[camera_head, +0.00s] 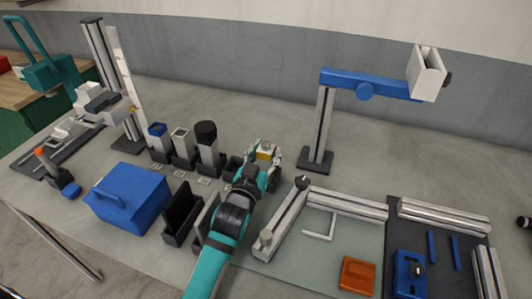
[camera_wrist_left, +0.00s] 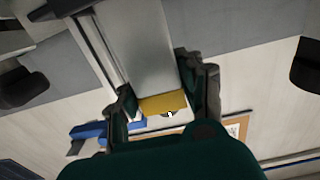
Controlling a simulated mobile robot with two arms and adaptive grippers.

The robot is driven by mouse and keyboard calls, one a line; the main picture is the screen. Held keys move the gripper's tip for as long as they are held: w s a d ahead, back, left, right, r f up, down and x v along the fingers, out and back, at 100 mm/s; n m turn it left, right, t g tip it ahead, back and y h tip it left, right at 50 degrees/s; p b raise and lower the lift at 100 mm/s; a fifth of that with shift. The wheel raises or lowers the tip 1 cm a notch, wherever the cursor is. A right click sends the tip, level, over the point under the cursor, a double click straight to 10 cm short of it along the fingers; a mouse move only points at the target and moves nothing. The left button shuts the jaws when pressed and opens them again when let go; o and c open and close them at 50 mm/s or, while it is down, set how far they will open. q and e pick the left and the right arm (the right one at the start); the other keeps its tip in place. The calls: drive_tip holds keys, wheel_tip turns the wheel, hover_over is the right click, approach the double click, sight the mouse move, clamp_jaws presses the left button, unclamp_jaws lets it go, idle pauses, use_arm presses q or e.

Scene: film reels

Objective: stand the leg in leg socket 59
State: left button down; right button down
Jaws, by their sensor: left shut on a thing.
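My left gripper (camera_head: 264,154) is shut on a leg with a yellow end (camera_head: 265,153), just right of the row of dark sockets. In the left wrist view the leg is a grey metal bar (camera_wrist_left: 140,45) with a yellow end piece (camera_wrist_left: 163,103) between the fingers (camera_wrist_left: 162,100). A dark, low socket (camera_head: 232,166) sits left of the gripper. The lower part of the leg is hidden by my gripper and arm in the head view. I cannot tell whether the leg touches a socket, and the socket numbers are too small to read.
Uprights with a blue top (camera_head: 157,132), a pale top (camera_head: 182,138) and a black cap (camera_head: 206,135) stand to the left. A blue box (camera_head: 127,197) and dark holder (camera_head: 182,213) are nearer. A blue-armed stand (camera_head: 322,125) rises behind, right; rails and an orange block (camera_head: 357,274) lie at right.

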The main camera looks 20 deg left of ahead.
use_arm(q)
drive_tip(key=c, duration=1)
unclamp_jaws()
drive_tip(key=shift+o, duration=0.9)
drive_tip(key=s+b, duration=0.1)
drive_tip(key=s, duration=1.1)
drive_tip(key=shift+a, duration=0.15)
drive_tip(key=shift+r, duration=0.15)
